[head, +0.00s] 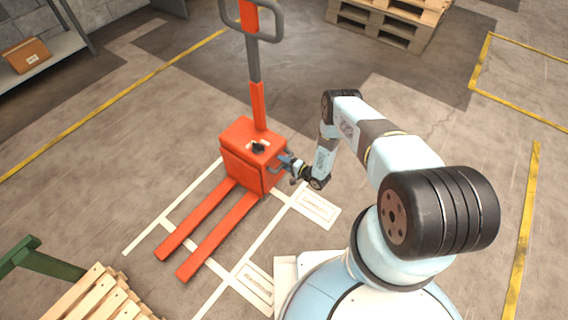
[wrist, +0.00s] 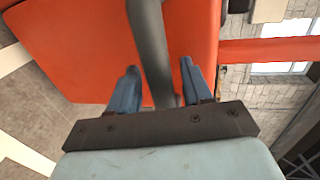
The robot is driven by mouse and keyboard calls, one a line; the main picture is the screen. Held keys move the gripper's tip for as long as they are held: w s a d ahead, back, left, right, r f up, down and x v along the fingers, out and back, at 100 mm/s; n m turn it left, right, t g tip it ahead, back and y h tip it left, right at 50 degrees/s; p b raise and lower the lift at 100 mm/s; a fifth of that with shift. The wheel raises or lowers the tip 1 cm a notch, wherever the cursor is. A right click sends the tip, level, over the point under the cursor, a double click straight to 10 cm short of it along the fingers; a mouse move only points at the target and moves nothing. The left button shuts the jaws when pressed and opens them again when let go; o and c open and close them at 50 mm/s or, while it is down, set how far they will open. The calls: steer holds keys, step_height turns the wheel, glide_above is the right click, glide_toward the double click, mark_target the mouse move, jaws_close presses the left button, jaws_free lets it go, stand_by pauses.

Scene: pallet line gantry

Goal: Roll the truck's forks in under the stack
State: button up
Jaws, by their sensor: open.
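The orange pallet truck (head: 250,165) stands on the floor with its tall tiller and grey loop handle (head: 279,30) upright. Its two forks (head: 205,235) lie low and point to the lower left. A wooden pallet stack (head: 100,298) is cut off at the lower left corner, apart from the fork tips. My gripper (head: 288,164) is at the right side of the truck's body. In the wrist view my gripper (wrist: 158,68) is open, with a grey bar (wrist: 152,45) running between its blue fingers and the orange body behind. Contact with the bar is unclear.
A green frame (head: 45,262) stands beside the lower left pallets. White floor lines and label plates (head: 316,206) lie around the truck. More pallets (head: 385,22) stand at the back. A shelf with a cardboard box (head: 27,56) is at the far left. The floor between forks and pallets looks clear.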

steer(key=shift+c, duration=0.3)
jaws_close()
steer(key=shift+s+f, duration=0.1)
